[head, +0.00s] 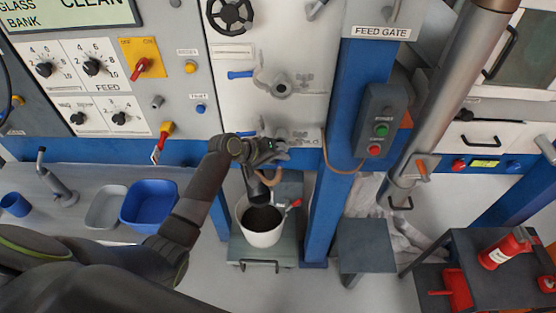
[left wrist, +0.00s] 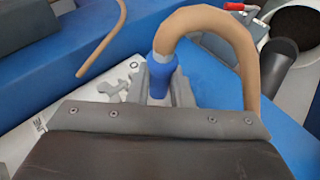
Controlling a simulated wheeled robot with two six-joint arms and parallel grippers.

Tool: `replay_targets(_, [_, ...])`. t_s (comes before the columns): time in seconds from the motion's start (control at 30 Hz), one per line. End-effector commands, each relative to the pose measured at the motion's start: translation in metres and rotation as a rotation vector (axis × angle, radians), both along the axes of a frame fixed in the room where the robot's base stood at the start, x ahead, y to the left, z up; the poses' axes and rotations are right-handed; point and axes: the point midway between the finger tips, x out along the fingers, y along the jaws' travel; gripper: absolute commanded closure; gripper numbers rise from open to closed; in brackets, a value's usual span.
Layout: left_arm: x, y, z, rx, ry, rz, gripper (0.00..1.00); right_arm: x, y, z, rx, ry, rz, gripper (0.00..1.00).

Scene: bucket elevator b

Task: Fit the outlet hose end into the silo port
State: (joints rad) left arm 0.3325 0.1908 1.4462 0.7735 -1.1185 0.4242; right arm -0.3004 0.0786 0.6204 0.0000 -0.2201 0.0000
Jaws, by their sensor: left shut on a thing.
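My left gripper (head: 270,152) is at the lower part of the white panel. In the left wrist view its fingers (left wrist: 160,92) are shut on the blue cuff of the outlet hose (left wrist: 165,68). The tan hose (left wrist: 228,38) arches from the cuff to the right and down. In the head view the hose (head: 273,179) hangs below the gripper, above the white bucket. A grey round port (head: 281,88) with a blue lever is on the panel above. A lower fitting is partly hidden behind my gripper. I cannot tell which is the silo port. My right gripper is not in view.
A white bucket (head: 261,236) with dark contents stands below my left gripper. A blue post (head: 335,150) with a start/stop box (head: 380,120) is to its right. A blue bin (head: 150,203) sits on the left bench. A grey stool (head: 366,240) stands right of the post.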

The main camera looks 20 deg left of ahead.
Motion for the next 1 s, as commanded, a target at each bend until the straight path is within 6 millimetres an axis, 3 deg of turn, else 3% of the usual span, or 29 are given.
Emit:
replay_targets(0.63, [0.016,0.004,0.001,0.000,-0.002,0.000,1.00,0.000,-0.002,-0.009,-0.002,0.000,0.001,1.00])
replay_targets(0.67, [0.017,0.004,0.001,0.000,-0.002,0.000,0.80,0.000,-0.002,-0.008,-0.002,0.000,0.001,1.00])
replay_targets(0.8, [0.016,0.004,0.001,0.000,-0.002,0.000,0.61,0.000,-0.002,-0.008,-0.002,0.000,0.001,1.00])
replay_targets(0.87, [0.016,0.004,0.001,0.000,-0.002,0.000,0.55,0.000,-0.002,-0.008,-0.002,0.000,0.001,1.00])
replay_targets(1.0, [0.016,0.004,0.001,-0.001,-0.001,0.000,0.55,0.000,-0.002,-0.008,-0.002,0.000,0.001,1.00])
